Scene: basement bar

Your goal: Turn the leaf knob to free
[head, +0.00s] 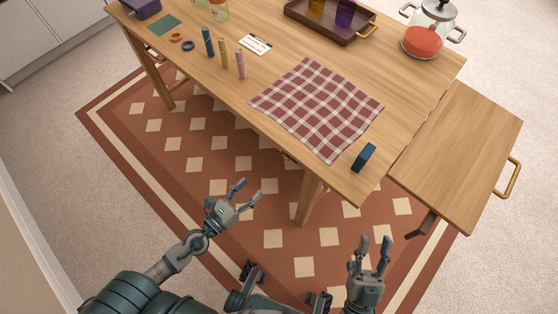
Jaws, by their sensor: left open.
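No other knob is clearly visible. My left gripper (248,191) is open and empty, in front of the table over the rug. My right gripper (375,241) is open and empty, in front of the table's right end, apart from the leaf.
A checkered cloth (318,108) covers the tabletop's middle. A brown tray (320,30) and a glass pot (425,38) stand at the back. A table leg (308,200) stands between my grippers.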

